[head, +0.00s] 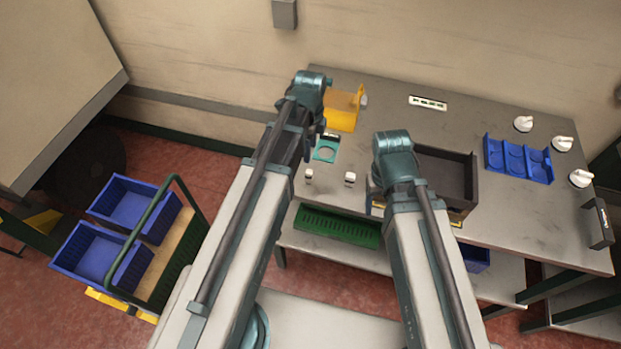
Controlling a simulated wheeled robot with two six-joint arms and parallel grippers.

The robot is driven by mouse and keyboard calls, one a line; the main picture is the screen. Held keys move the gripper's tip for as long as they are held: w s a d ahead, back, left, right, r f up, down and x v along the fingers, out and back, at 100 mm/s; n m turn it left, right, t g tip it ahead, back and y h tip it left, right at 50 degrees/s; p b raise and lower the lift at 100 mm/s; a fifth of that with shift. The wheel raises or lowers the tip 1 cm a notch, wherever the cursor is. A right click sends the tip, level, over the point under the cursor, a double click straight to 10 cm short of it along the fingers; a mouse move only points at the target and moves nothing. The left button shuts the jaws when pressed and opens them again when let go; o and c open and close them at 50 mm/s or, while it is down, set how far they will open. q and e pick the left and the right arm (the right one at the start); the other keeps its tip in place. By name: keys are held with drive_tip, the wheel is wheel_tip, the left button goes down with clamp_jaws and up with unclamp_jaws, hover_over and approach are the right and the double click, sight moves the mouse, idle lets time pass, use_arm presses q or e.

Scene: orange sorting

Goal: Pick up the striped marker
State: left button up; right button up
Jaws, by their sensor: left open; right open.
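I cannot pick out a striped marker with certainty. A small light-and-dark strip (331,136) lies at the top edge of a teal plate (325,151), too small to identify. A white plate with dark and green marks (428,103) lies flat near the back of the grey table. My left gripper (307,150) is dark, partly hidden by my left arm, over the table's left part beside the teal plate. It is open, and I see nothing held. My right gripper is hidden behind my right arm, which reaches over the table's front edge.
A yellow bin (343,110) stands at the back left, a dark open box (447,172) right of my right arm. A blue tray (519,158) and several white knobs (523,123) are further right. Two small pieces (350,179) sit near the front edge. Blue crates (98,252) stand on a cart.

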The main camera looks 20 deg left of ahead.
sight(309, 172)
use_arm(q)
wheel_tip(309, 172, down, 8)
drive_tip(key=b, duration=0.7)
drive_tip(key=f+b, duration=0.5)
drive_tip(key=shift+a+f+b, duration=0.1)
drive_tip(key=shift+a+b, duration=0.1)
drive_tip(key=shift+b, duration=0.1)
clamp_jaws()
